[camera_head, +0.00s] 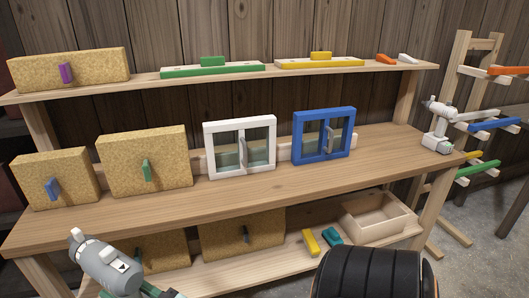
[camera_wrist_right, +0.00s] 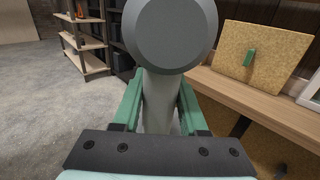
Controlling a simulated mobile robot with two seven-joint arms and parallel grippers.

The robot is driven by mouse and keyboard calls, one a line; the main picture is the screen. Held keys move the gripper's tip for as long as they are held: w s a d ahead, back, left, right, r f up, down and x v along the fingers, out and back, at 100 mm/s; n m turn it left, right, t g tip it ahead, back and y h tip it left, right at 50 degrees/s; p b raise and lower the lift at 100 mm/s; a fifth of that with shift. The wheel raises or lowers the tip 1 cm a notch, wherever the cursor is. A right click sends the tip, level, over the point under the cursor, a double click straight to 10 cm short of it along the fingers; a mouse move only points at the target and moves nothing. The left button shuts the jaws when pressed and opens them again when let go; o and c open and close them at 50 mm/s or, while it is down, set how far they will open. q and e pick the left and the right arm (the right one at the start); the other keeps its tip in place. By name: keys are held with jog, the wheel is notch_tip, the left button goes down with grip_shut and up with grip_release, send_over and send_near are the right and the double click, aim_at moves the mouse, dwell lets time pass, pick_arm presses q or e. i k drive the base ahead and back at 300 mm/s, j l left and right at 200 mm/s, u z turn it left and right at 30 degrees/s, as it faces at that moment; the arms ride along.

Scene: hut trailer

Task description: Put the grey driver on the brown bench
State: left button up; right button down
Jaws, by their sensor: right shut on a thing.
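The grey driver (camera_head: 108,265) is in the lower left of the head view, held in front of the bench's left part. My right gripper (camera_head: 152,291) is shut on it, only partly showing at the frame's bottom edge. In the right wrist view the driver (camera_wrist_right: 172,35) stands between the green fingers (camera_wrist_right: 160,105), its round grey end towards the camera. The brown bench (camera_head: 290,187) spans the head view, with a wooden top, an upper shelf and a lower shelf. The driver is apart from the bench top. My left gripper is not in view.
On the bench top stand cork blocks (camera_head: 145,160), a white-framed cabinet (camera_head: 240,121), a blue-framed cabinet (camera_head: 324,112) and a white driver (camera_head: 437,142). A wooden rack (camera_head: 452,80) stands at right; a tray (camera_head: 380,228) sits below.

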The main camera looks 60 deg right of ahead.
aim_at(404, 150)
jog(key=k+l+z, duration=0.15)
jog(key=l+z, duration=0.95)
jog(key=l, duration=1.55)
